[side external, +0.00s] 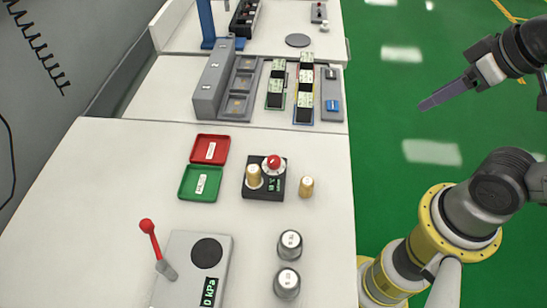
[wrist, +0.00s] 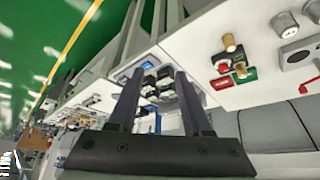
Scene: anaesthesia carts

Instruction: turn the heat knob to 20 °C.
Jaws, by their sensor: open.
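A black box (side external: 278,190) stands on the white table in the side external view. It carries a red-topped knob (side external: 273,162) and a brass cylinder (side external: 254,176). A small green display on its front shows a °C reading, too small to read surely. I cannot tell which part is labelled as the heat knob. My gripper (side external: 424,105) is at the upper right, over the green floor, well apart from the box. In the wrist view my gripper (wrist: 160,70) has its two fingers spread with nothing held between them.
A red tray (side external: 222,141) and a green tray (side external: 211,190) lie left of the box. A loose brass cylinder (side external: 306,187) stands right of it. Two grey knobs (side external: 289,244) and a kPa unit with a red-tipped lever (side external: 147,226) are nearer. Grey racks stand on the table behind.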

